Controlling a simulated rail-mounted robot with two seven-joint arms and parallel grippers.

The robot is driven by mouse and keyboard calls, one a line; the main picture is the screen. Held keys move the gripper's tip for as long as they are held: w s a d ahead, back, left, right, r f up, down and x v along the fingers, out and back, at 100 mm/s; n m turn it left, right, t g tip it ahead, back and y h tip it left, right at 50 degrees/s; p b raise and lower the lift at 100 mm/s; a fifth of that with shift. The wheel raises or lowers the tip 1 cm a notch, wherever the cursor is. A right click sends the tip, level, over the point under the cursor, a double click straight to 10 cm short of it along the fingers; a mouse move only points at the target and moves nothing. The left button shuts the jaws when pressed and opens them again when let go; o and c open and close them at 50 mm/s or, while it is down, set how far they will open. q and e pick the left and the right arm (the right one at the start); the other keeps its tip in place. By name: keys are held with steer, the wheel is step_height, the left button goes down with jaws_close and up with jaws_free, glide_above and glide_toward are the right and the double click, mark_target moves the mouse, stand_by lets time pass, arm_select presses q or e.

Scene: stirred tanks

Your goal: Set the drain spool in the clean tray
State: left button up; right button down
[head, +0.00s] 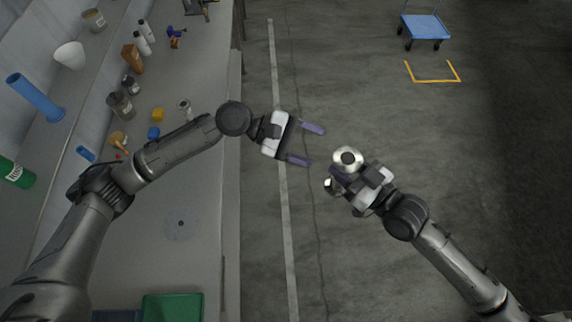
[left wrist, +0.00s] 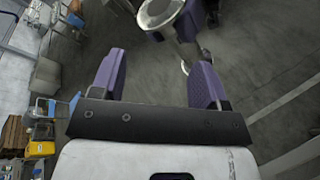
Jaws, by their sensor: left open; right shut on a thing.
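The drain spool (head: 348,157) is a shiny metal pipe piece with round flanged ends. My right gripper (head: 344,174) is shut on it and holds it up over the floor, clear of the bench. In the left wrist view the spool (left wrist: 158,13) shows a ring-shaped flange and a pipe, with purple fingers partly hiding it. My left gripper (head: 315,146) is open and empty, its fingers pointing toward the spool but apart from it. A green tray (head: 172,307) sits at the bottom edge, partly cut off; I cannot tell whether it is the clean tray.
A long grey bench (head: 205,200) runs down the left with several bottles, jars and small parts, mostly at its back. A blue cart (head: 424,27) stands at the top right near a yellow floor marking (head: 434,79). The floor between is free.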

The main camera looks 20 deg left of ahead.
arm_select(q)
steer(key=s+a+f+n+t+h, duration=0.1)
steer(key=s+a+f+n+h, duration=0.25)
steer(key=f+n, duration=0.45)
steer(key=shift+n+y, duration=0.35)
steer(key=shift+n, duration=0.35)
steer(key=d, duration=0.3)
steer(key=w+d, duration=0.1)
steer(key=d, duration=0.3)
steer(key=w+d, duration=0.1)
steer(key=d, duration=0.3)
steer(key=shift+w+d+r, duration=0.15)
steer(key=shift+d+r, duration=0.05)
steer(key=shift+d, duration=0.05)
steer(key=shift+c, duration=0.3)
steer(key=c, duration=1)
steer(key=shift+c, duration=0.6)
arm_select(e)
steer(key=c, duration=0.6)
jaws_free()
